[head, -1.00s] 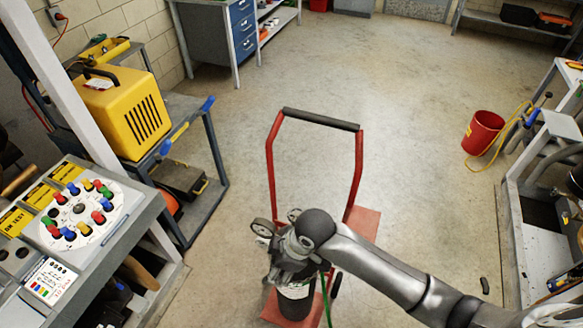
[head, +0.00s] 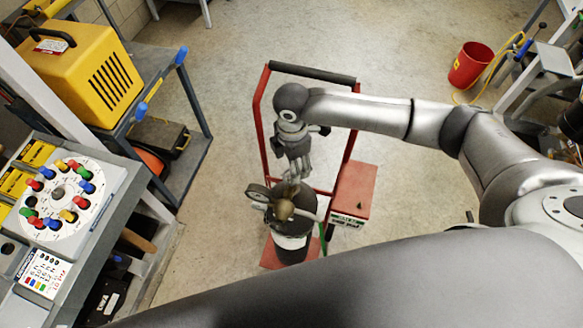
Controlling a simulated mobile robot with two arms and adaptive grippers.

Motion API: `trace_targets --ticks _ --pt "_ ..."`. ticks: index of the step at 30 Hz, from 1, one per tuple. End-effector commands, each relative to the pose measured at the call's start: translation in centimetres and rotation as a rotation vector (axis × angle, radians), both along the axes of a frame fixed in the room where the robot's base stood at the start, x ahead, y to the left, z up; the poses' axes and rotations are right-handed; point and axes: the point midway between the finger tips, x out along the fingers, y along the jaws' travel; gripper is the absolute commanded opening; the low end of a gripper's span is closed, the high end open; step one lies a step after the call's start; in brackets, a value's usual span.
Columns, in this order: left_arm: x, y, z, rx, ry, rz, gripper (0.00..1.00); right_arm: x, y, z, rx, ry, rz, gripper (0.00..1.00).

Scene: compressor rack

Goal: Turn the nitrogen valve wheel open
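A dark nitrogen cylinder (head: 292,246) stands on a red trolley (head: 262,118) in the middle of the head view. A brass-coloured valve part (head: 284,209) and a round gauge (head: 257,192) sit at its top. I cannot clearly make out the valve wheel. My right gripper (head: 293,177) comes from the right and points down just behind the valve top in the picture. Its fingers overlap the fittings, so I cannot tell whether they touch them or how far they are open. My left gripper is not in view.
A red box (head: 352,192) sits on the trolley's right side, and a green hose (head: 323,242) runs by the cylinder. A bench panel with coloured knobs (head: 60,195) and a yellow machine (head: 85,75) stand left. A red bucket (head: 468,65) stands far right. Floor behind the trolley is clear.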

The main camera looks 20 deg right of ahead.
Motion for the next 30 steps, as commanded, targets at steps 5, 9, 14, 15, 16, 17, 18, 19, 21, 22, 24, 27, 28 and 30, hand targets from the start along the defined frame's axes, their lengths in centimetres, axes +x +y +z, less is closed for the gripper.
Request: trace_targets --ticks 5,9,14,15,16,17,18,19,21,22,24,27,28,30 --pt "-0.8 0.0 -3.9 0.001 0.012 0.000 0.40 0.0 0.0 -3.7 -0.001 -0.001 0.000 0.64" --pt "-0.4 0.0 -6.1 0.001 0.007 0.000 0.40 0.1 0.0 -5.5 0.000 -0.002 -0.001 0.64" --pt "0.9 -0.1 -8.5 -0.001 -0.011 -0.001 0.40 0.1 0.0 -7.4 0.000 -0.002 -0.004 0.64" --pt "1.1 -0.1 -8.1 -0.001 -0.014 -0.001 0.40 0.1 0.0 -6.7 0.002 -0.003 -0.065 0.64" --pt "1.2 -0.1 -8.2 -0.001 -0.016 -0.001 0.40 0.1 0.0 -6.6 0.002 -0.002 -0.105 0.64" --pt "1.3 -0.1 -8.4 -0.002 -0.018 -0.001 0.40 0.1 0.0 -6.6 0.002 -0.002 -0.145 0.64" --pt "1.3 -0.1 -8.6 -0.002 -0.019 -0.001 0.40 0.1 0.0 -6.6 0.002 -0.002 -0.196 0.64" --pt "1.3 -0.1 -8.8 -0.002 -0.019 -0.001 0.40 0.1 0.0 -6.6 0.002 -0.003 -0.235 0.64" --pt "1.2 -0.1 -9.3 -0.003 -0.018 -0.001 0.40 0.0 0.0 -6.6 0.001 -0.003 -0.321 0.64" --pt "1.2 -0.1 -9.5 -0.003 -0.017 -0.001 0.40 0.0 0.0 -6.6 0.001 -0.003 -0.356 0.64" --pt "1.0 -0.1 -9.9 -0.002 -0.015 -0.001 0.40 0.1 0.0 -6.6 0.003 -0.004 -0.435 0.64" --pt "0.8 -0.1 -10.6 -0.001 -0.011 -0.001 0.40 0.1 0.0 -6.6 0.002 -0.004 -0.542 0.64" --pt "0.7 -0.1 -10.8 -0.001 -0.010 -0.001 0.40 0.0 0.0 -6.6 0.002 -0.004 -0.572 0.64" --pt "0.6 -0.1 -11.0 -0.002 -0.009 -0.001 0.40 0.0 0.0 -6.5 0.003 -0.003 -0.641 0.64"
